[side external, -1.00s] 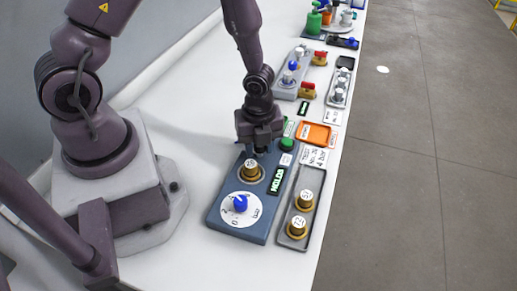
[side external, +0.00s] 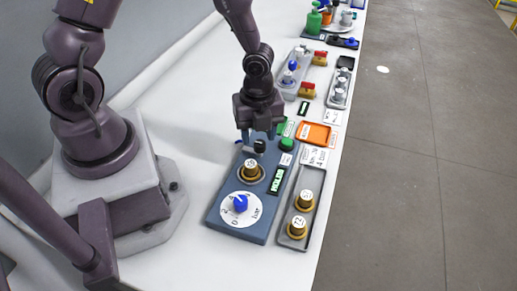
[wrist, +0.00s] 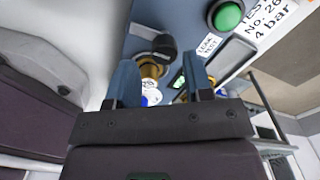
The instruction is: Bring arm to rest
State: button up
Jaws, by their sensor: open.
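My gripper (side external: 260,136) hangs above the far end of the blue-grey panel (side external: 228,217), its fingers apart and empty. It is above and beyond a brass plug with a white numbered top (side external: 251,167), and apart from it. In the wrist view my gripper (wrist: 161,72) shows two blue fingers spread apart, with a brass part (wrist: 151,68) and a black knob (wrist: 165,45) visible past them. The panel also carries a blue knob on a white bar dial (side external: 240,204) and a small lit display (side external: 276,181).
A grey tray (side external: 283,232) beside the panel holds two numbered brass plugs. A green button (side external: 287,144), an orange tray (side external: 316,133) and a printed card (side external: 316,156) lie to the right. More fixtures stand farther along the bench.

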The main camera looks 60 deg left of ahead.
jog(key=shift+r, duration=1)
jog(key=shift+s+n, duration=0.4)
jog(key=shift+n, duration=0.7)
jog(key=s+r+n+t, duration=0.3)
jog(key=r+n, duration=0.6)
jog(key=r, duration=0.3)
jog(key=s+r+n+t, duration=0.2)
jog(key=s+r+n, duration=0.4)
jog(key=r+n, duration=0.3)
notch_tip(320, 180, up, 4)
jog(key=shift+a+r+t, duration=0.1)
jog(key=shift+a+t, duration=0.3)
jog(key=shift+a, duration=0.05)
